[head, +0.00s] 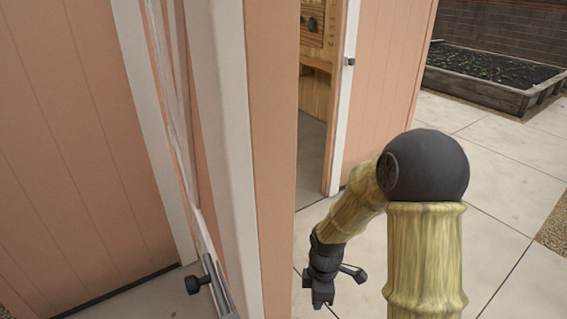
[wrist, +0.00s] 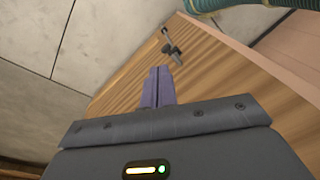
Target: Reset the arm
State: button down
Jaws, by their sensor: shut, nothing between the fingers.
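My arm, with yellow wood-grained links and a black ball joint, reaches forward and down at the right of the head view. My gripper (head: 319,302) hangs low over the pale paving, beside the open shed doorway. In the wrist view my gripper's narrow purple-grey fingers (wrist: 158,74) are together, with nothing between them. Beyond them is a wood-grained panel (wrist: 130,75) with a dark handle (wrist: 172,48). The fingertips look close to this handle in the picture, but I cannot tell the gap.
A pink door panel with a white edge (head: 228,130) stands very near on the left, with a dark handle (head: 205,284). Wooden shelving (head: 315,50) shows inside the doorway. A raised bed (head: 480,85) lies at the back right. Open paving (head: 515,180) is at the right.

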jog(key=s+d+r+m+t, duration=0.1)
jog(key=s+d+r+m, duration=0.2)
jog(key=r+m, duration=0.2)
jog(key=s+d+r+m+t, duration=0.2)
jog(key=r+m, duration=0.3)
jog(key=m, duration=0.7)
jog(key=shift+s+d+r, duration=0.15)
jog(key=shift+s+d, duration=0.65)
jog(key=shift+s, duration=0.1)
